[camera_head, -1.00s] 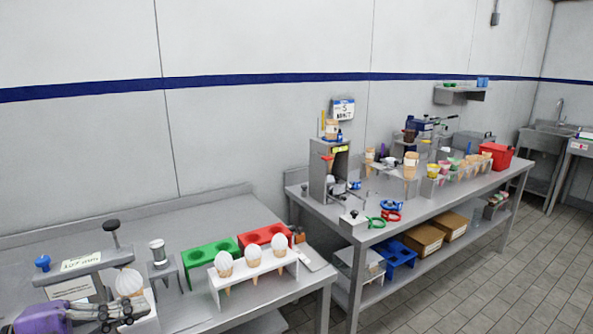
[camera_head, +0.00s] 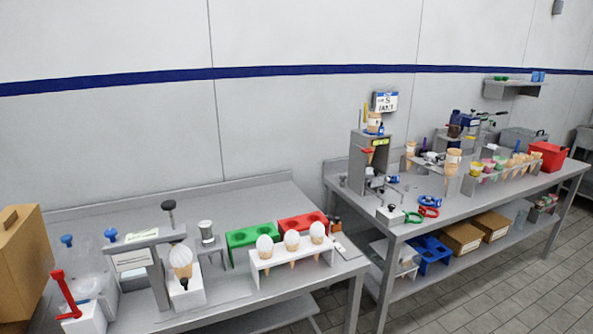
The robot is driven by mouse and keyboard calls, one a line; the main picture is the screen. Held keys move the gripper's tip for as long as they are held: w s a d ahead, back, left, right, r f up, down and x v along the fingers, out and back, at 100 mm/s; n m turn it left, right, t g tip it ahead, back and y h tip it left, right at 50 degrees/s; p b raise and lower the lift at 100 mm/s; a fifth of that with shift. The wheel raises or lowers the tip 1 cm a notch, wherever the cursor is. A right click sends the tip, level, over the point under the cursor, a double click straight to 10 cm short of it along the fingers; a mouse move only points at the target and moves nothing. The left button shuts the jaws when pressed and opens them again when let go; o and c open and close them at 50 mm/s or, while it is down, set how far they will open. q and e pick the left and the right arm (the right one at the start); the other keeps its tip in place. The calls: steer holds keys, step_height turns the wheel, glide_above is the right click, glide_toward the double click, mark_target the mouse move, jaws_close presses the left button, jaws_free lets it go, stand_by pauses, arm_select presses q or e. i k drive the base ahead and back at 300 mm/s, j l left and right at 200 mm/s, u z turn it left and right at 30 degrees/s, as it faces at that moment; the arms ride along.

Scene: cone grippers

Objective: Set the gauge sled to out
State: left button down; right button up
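At the front left of the near table stands a grey gauge-like frame (camera_head: 157,268) with a crossbar, a black-knobbed post and a label plate. A white block (camera_head: 186,297) with a small black knob, which looks like the sled, sits at its right side. A cone with a white scoop (camera_head: 180,262) stands in the block. I cannot read the labels or tell for certain the sled's setting. Neither of my grippers is in view.
A white rack (camera_head: 293,265) with several scooped cones, a green holder (camera_head: 253,235) and a red holder (camera_head: 302,222) stand to the right. A white block with a red lever (camera_head: 66,295) and a cardboard box (camera_head: 22,262) are at the left.

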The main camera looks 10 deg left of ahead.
mark_target(185, 294)
steer(key=i+j+u, duration=0.1)
steer(key=u, duration=0.25)
steer(key=i+j+u, duration=0.1)
steer(key=j+u, duration=0.25)
steer(key=i+j+u, duration=0.1)
steer(key=u, duration=0.25)
